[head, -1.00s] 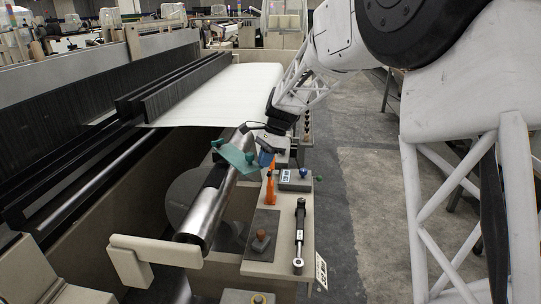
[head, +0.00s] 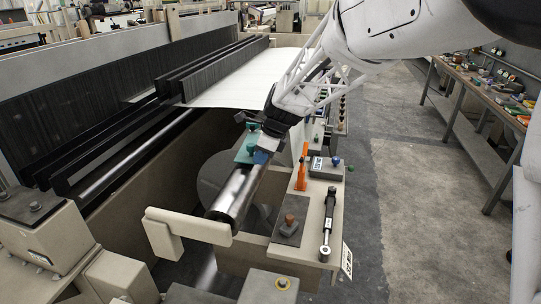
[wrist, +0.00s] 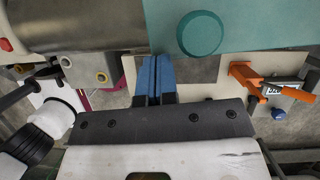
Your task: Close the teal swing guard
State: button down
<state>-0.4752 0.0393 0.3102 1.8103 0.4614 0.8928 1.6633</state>
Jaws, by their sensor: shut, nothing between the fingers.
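The teal swing guard (head: 243,156) is at the near end of the loom, by the metal roller (head: 236,192). In the head view it is partly hidden by my arm and fingers. In the wrist view the teal plate (wrist: 270,22) fills the top right, with a round teal knob (wrist: 200,33) on it. My gripper (head: 262,156) has blue fingers pressed together with nothing between them. In the wrist view the fingertips (wrist: 155,58) are just left of the knob, close to the plate's lower left corner. I cannot tell whether they touch it.
A beige bench (head: 313,236) right of the roller holds an orange tool (head: 301,172), a black wrench-like tool (head: 328,225) and a small display box (head: 325,168). A beige bracket (head: 190,224) sticks out in front. The floor aisle to the right is clear.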

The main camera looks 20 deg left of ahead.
jog(key=shift+s+a+f, duration=0.1)
jog(key=shift+s+a, duration=0.15)
jog(key=shift+a, duration=0.3)
jog(key=shift+d, duration=0.1)
jog(key=d+r, duration=0.7)
jog(key=r, duration=0.2)
jog(key=shift+d+r, duration=0.25)
dwell(0.4)
jog(key=shift+w, duration=0.15)
jog(key=w+r+n+g, duration=0.1)
jog(key=w+r+n, duration=0.2)
jog(key=w, duration=0.4)
jog(key=shift+w+a+r+n+g, duration=0.3)
jog(key=shift+n, duration=0.2)
